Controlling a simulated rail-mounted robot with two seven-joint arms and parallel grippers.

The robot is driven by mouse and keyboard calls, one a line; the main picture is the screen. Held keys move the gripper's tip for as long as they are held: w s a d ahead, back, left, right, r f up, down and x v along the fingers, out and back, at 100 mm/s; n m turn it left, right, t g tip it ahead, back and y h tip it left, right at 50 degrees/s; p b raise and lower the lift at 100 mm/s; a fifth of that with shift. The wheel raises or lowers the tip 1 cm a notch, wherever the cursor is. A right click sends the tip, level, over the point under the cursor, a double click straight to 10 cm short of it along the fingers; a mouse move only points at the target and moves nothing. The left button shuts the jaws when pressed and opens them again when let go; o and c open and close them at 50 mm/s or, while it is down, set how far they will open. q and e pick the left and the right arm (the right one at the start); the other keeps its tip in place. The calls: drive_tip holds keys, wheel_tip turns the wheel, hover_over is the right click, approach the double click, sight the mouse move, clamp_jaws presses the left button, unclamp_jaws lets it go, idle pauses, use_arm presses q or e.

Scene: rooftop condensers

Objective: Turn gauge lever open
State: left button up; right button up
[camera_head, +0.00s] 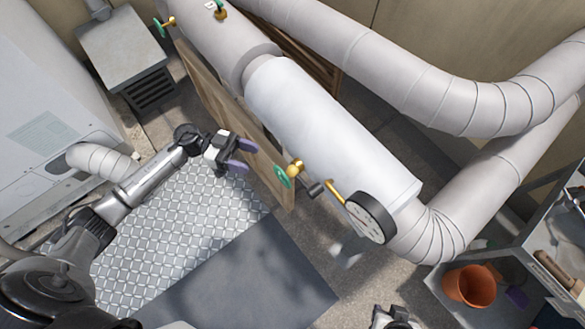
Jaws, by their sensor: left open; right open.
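The round pressure gauge (369,218) has a white face and black rim, at the lower end of the thick pale pipe (325,130). A yellow lever (335,190) sits just left of the gauge, with a dark grey piece (315,189) beside it. A green handwheel (283,177) on a brass valve (295,168) is further up-left. My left gripper (243,156), with purple fingers, is open and empty, left of the green handwheel and apart from it. Part of my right gripper (395,318) shows at the bottom edge; its fingers cannot be made out.
A wooden panel (270,178) stands along the pipe near my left gripper. Large ducts (430,85) run behind. A metal shelf (545,235) at right holds a terracotta pot (470,286). A second green handwheel (159,27) is at the top left. The dark mat (245,285) is clear.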

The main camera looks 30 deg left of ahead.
sight(292, 170)
use_arm(q)
drive_tip(key=d, duration=0.4)
drive_tip(key=w+d+b, duration=0.1)
drive_tip(key=d, duration=0.7)
drive_tip(key=shift+w+d, duration=0.35)
drive_tip(key=shift+w, duration=0.05)
clamp_jaws()
